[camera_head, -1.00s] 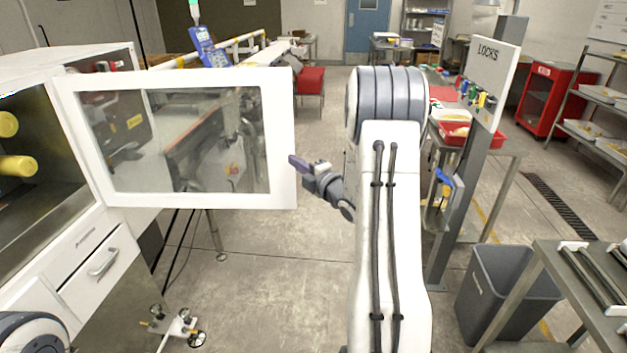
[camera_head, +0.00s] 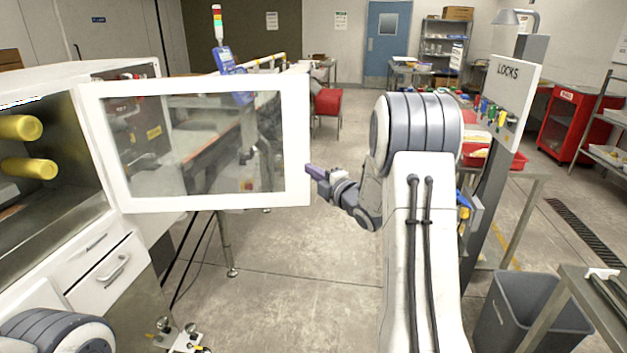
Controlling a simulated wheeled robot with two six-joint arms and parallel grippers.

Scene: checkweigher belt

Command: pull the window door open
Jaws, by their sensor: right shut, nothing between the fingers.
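The window door (camera_head: 205,204) is a white frame around a clear pane. It stands swung out from the white cabinet (camera_head: 85,240) at the left, hinged on its left side, with the cabinet's opening exposed. My right gripper (camera_head: 313,172) is shut and empty, with its purple fingertips at the door's right edge. I cannot tell whether they touch the frame. My left gripper is out of view; only part of my left arm shows at the bottom left.
Yellow rollers (camera_head: 30,168) show inside the cabinet. A drawer with a handle (camera_head: 112,268) is below. A grey bin (camera_head: 530,318) and a LOCKS board (camera_head: 512,85) on a post stand at the right. The floor (camera_head: 300,285) between cabinet and bin is clear.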

